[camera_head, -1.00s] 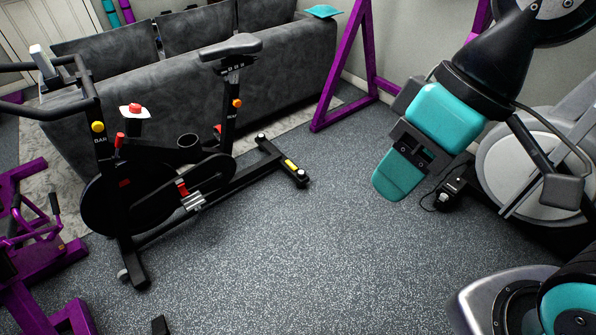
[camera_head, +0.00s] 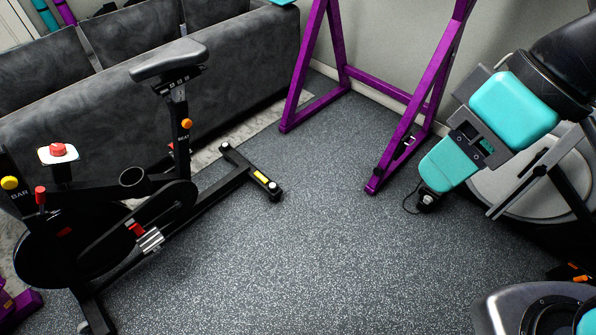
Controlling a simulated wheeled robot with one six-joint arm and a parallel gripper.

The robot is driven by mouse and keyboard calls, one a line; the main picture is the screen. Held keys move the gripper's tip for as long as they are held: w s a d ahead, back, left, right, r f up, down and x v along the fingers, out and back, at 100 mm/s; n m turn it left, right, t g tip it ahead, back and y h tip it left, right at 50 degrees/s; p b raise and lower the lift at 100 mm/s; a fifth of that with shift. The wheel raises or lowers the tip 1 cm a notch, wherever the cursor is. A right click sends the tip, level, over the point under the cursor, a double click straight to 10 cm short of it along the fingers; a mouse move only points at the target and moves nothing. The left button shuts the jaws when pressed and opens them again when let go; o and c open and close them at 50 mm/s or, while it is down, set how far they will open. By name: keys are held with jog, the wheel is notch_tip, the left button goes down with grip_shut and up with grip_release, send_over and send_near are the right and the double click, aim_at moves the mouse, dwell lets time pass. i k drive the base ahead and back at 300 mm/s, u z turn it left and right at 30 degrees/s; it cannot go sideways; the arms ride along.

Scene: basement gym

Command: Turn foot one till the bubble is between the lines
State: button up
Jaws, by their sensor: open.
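The black exercise bike (camera_head: 150,205) stands at the left on the speckled floor. No number shows to tell which is foot one. A small yellow level vial (camera_head: 262,177) is on the bar near the near foot. Its bubble and lines are too small to make out. My teal gripper (camera_head: 447,165) is open and empty at the right, well away from the bar. One finger hides most of the other.
A purple steel frame (camera_head: 385,98) stands between the bike and my gripper. A grey sofa (camera_head: 160,80) is behind the bike. A grey-and-black machine (camera_head: 510,185) is at the right. The floor (camera_head: 290,255) in front of the crossbar is clear.

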aim_at(273, 186)
jog(key=z, duration=0.15)
jog(key=i, duration=0.9)
jog(key=u, duration=0.6)
jog(key=i, duration=0.75)
jog(key=u, duration=0.5)
